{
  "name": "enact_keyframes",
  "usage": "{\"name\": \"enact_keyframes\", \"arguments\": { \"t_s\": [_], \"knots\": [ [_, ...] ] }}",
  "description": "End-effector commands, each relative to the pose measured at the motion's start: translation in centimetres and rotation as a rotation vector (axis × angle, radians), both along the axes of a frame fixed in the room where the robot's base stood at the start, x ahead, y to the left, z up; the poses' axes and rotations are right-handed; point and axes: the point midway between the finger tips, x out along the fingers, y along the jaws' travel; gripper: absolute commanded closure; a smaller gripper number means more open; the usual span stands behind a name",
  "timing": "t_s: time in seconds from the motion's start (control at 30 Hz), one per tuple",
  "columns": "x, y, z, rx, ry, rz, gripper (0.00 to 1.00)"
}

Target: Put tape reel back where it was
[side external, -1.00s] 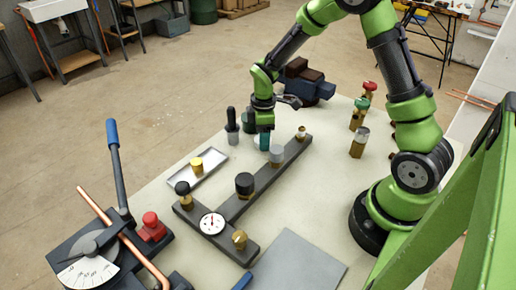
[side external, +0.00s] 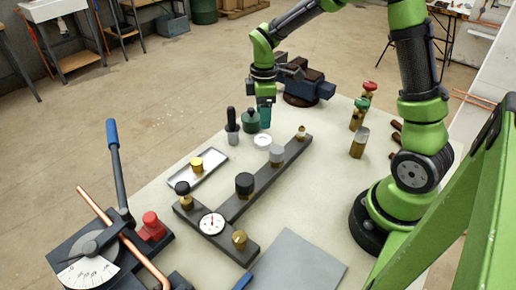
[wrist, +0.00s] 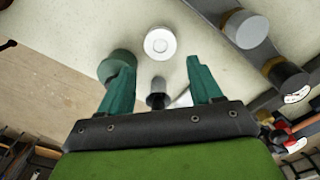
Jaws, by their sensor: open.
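The tape reel (side external: 262,141) is a white disc with a hole. It lies flat on the pale bench top, close to the dark manifold bar, and shows whole in the wrist view (wrist: 160,43). My gripper (side external: 264,118) has teal fingers and is raised above the bench, behind the reel in the side view.
A green canister (side external: 250,122) and a black-handled tool (side external: 233,127) stand left of the reel. The dark bar (side external: 235,208) carries several valve knobs and a gauge (side external: 212,223). A metal tray (side external: 180,178) holds a brass fitting. A blue vise (side external: 308,88) stands behind.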

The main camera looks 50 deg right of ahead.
Motion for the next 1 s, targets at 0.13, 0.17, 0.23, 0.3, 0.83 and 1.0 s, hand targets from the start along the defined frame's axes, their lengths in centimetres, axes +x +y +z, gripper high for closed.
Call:
{"name": "enact_keyframes", "arguments": {
  "t_s": [0.13,0.17,0.23,0.3,0.83,1.0],
  "knots": [
    [0.0,0.0,2.4,0.0,-0.001,-0.001,0.36],
    [0.0,0.0,2.7,0.0,-0.001,0.0,0.36],
    [0.0,0.0,3.2,0.0,-0.001,0.0,0.36],
    [-0.2,0.2,3.9,0.001,-0.009,-0.012,0.36],
    [-11.9,6.9,14.8,0.297,-0.4,-0.813,0.36],
    [-14.9,8.1,15.4,0.448,-0.447,-1.013,0.36]
  ]
}}
